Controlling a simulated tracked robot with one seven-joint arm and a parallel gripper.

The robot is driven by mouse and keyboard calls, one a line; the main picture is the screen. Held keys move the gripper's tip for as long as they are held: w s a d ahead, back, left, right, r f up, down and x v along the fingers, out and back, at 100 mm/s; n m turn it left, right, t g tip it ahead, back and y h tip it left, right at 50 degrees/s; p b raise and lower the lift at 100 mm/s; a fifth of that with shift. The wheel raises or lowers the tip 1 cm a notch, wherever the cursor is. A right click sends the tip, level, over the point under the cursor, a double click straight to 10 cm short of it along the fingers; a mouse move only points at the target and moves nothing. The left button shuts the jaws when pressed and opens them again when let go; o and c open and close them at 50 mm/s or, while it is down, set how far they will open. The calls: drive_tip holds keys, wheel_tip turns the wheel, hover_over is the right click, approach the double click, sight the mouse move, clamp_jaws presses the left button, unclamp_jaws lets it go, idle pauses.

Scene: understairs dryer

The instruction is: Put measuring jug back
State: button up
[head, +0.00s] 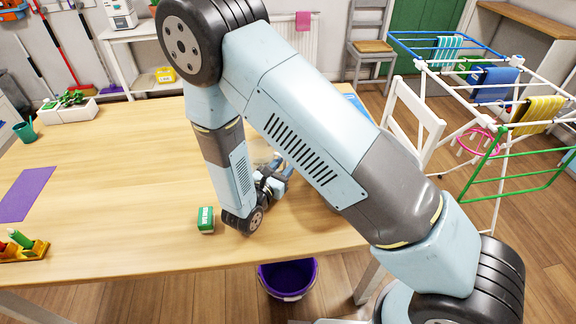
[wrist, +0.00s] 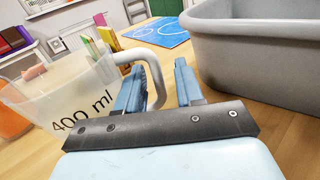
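The measuring jug (wrist: 65,95) is clear plastic, marked "400 ml", and stands upright at the left of the wrist view. Its pale handle (wrist: 147,58) loops right, with its outer part in the gap between my gripper's fingers (wrist: 160,88). The fingers are apart, with room visible between the handle and the right finger; I cannot tell whether the left finger touches the handle. In the head view my gripper (head: 277,173) is low over the table, and my arm hides most of the jug.
A grey tub (wrist: 260,55) stands close on the right in the wrist view. A blue mat (wrist: 158,32) lies beyond. On the wooden table (head: 130,165) are a green box (head: 206,219) and a purple mat (head: 25,193). A purple bucket (head: 288,281) stands below the front edge.

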drive_tip(key=shift+r, duration=0.1)
drive_tip(key=v, duration=1.2)
drive_tip(key=w+d+r+m+g+h, duration=0.2)
drive_tip(key=d+r+m+g, duration=0.55)
drive_tip(key=d+r, duration=0.2)
drive_tip(key=w+d+r+m+g+h, duration=0.2)
drive_tip(key=d+r+m+g, duration=0.4)
drive_tip(key=d+r+m, duration=0.4)
drive_tip(key=s+d+r+m+t+y, duration=0.1)
drive_tip(key=s+d+r+m+y, duration=0.4)
drive_tip(key=d+r, duration=0.3)
drive_tip(key=s+d+r+m+t+y, duration=0.2)
drive_tip(key=s+d+r+m+y, duration=0.4)
drive_tip(key=d+r+m, duration=0.1)
drive_tip(key=shift+s+d+r+m+y, duration=0.3)
drive_tip(key=shift+s+d+r+m, duration=0.1)
drive_tip(key=shift+r+m, duration=0.2)
